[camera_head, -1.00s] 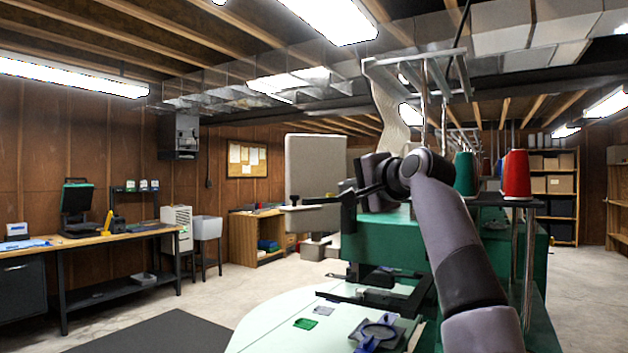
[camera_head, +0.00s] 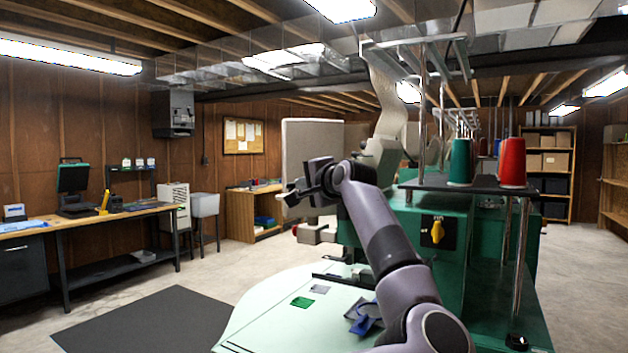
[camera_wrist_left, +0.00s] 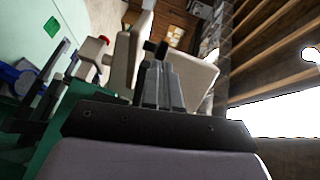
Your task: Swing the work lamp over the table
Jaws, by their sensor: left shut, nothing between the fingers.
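My left gripper (camera_head: 290,190) reaches up over the far edge of the pale green table (camera_head: 262,322), in front of a beige upright panel (camera_head: 312,135). Its fingers are shut and empty; they also show in the wrist view (camera_wrist_left: 156,62). A small pale piece (camera_head: 293,200) shows right beside the fingertips in the head view; I cannot tell whether it is part of the work lamp. No lamp can be made out for certain, and my arm hides part of the area behind it. My right gripper is not in view.
A green machine (camera_head: 450,272) with a yellow switch (camera_head: 437,231) stands right of my arm. Its shelf holds green (camera_head: 460,162) and red (camera_head: 512,162) thread cones under metal rods. Green and blue pieces lie on the table. The floor at left, with a dark mat (camera_head: 150,325), is clear.

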